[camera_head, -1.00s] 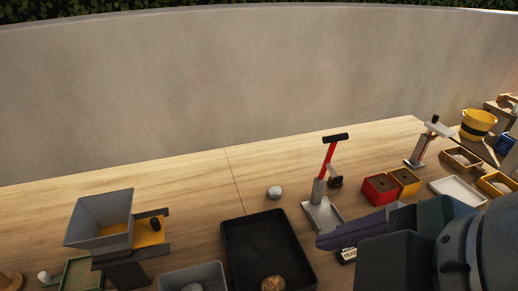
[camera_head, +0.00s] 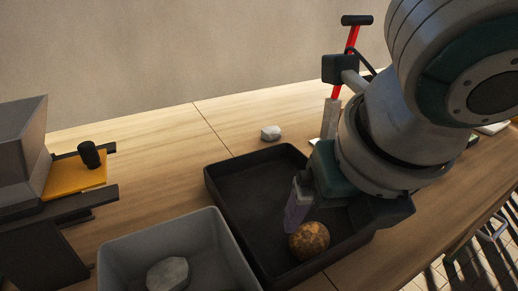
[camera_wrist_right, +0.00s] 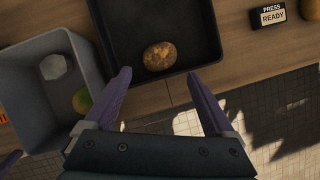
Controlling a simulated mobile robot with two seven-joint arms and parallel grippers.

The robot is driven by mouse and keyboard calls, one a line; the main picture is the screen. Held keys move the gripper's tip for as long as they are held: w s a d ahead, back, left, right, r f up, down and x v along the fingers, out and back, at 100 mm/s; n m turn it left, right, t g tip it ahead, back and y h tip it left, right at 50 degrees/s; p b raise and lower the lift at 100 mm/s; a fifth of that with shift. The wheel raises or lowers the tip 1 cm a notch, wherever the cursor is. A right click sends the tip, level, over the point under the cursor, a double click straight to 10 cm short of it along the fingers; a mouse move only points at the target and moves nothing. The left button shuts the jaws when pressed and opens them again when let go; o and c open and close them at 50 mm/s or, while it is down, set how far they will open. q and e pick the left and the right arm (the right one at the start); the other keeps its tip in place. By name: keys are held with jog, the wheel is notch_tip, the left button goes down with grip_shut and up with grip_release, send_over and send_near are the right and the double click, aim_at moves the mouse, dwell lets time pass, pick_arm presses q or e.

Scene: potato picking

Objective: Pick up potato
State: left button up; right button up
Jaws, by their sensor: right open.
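A brown, speckled potato (camera_head: 309,241) lies in a black tray (camera_head: 226,196), toward its front right. My right gripper (camera_head: 297,208) is over the tray, pointing down, with one purple finger beside and behind the potato in the head view; the other finger is hidden. In the right wrist view, both purple fingers of the right gripper (camera_wrist_right: 158,74) are spread apart and empty. There the potato (camera_wrist_right: 160,56) lies just beyond the fingertips, between their lines. A small purple piece at that view's lower left edge may be my left gripper.
A grey bin (camera_head: 125,252) left of the tray holds a grey stone (camera_head: 168,274) and, in the wrist view, a green-yellow object (camera_wrist_right: 82,101). A pale stone (camera_head: 271,132) lies behind the tray.

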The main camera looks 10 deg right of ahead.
aim_at(312, 235)
pick_arm(q)
jog(key=shift+d+f, duration=0.25)
jog(key=shift+f, duration=0.1)
pick_arm(e)
jog(key=x, duration=0.3)
jog(key=shift+s, duration=0.1)
pick_arm(q)
jog(key=shift+f+b, duration=0.75)
jog(key=shift+b, duration=0.25)
pick_arm(e)
jog(key=x, duration=0.5)
jog(key=shift+f, duration=0.3)
pick_arm(q)
jog(key=shift+a, duration=0.1)
jog(key=shift+a, duration=0.1)
pick_arm(e)
jog(key=c, duration=1.1)
jog(key=shift+c, duration=0.2)
jog(key=shift+r, duration=0.15)
